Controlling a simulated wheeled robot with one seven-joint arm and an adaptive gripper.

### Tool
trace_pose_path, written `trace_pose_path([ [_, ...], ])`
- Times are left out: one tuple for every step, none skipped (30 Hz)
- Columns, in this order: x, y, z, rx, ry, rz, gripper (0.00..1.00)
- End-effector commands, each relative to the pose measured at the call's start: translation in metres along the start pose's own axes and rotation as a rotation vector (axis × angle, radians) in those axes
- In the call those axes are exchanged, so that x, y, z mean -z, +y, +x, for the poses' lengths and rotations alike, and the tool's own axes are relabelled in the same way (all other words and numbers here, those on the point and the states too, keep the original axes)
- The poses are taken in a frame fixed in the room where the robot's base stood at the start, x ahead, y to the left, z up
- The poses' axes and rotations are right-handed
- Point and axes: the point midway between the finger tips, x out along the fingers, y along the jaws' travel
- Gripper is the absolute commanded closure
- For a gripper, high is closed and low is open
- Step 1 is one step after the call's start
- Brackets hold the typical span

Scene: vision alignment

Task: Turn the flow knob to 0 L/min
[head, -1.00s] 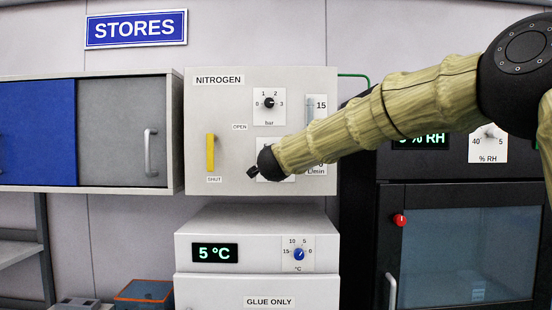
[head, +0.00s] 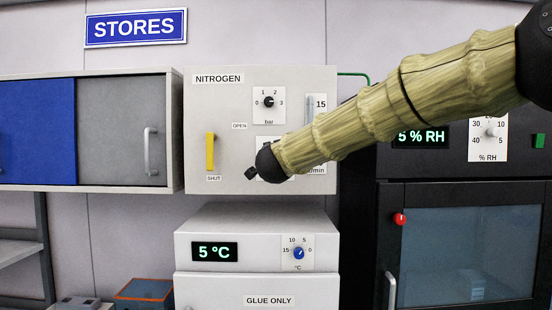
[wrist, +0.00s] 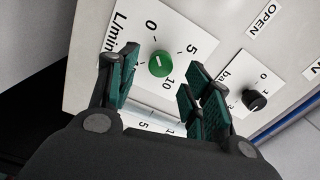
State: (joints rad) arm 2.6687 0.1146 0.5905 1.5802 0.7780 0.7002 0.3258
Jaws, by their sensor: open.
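The green flow knob (wrist: 159,64) sits on a white dial plate (wrist: 180,25) marked 0, 5, 10 and L/min, in the wrist view. A short pale mark shows on the knob, but which number it points to is hard to tell. My gripper (wrist: 161,88) is open, its two green-padded fingers to either side of the knob in the picture, with a gap; contact cannot be seen. In the head view my gripper (head: 251,173) is in front of the lower part of the nitrogen panel (head: 225,120). My wrist hides the flow knob there.
The black bar knob (wrist: 254,100) is close to the right finger in the wrist view. A yellow shut-off lever (head: 210,151) is left of my gripper. A white cooler (head: 258,285) with a blue knob (head: 298,253) stands below. The humidity cabinet (head: 360,200) is at right.

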Motion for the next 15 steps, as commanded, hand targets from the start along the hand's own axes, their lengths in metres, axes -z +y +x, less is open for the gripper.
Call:
trace_pose_path([
  [0.001,-0.001,-0.011,0.001,-0.001,-0.001,0.51],
  [0.001,-0.001,-0.016,0.000,-0.001,-0.001,0.51],
  [0.001,0.000,-0.024,0.000,-0.001,-0.001,0.51],
  [0.001,-0.001,-0.029,0.001,0.000,-0.001,0.51],
  [0.001,0.000,-0.034,0.000,0.000,-0.001,0.51],
  [0.001,0.000,-0.041,0.000,0.000,-0.001,0.51],
  [0.001,0.000,-0.045,0.000,0.000,-0.001,0.51],
  [0.001,0.000,-0.050,0.000,0.000,-0.001,0.51],
  [0.001,0.000,-0.055,0.000,0.000,-0.001,0.51],
  [0.001,0.001,-0.058,-0.001,0.000,-0.001,0.51],
  [0.001,0.001,-0.061,0.000,0.001,-0.001,0.51],
  [0.001,0.000,-0.065,0.000,0.001,-0.001,0.51],
  [0.001,0.000,-0.068,0.000,0.001,-0.001,0.51],
  [0.001,0.001,-0.070,0.000,0.001,-0.001,0.51],
  [0.001,0.001,-0.072,0.000,0.000,-0.001,0.51],
])
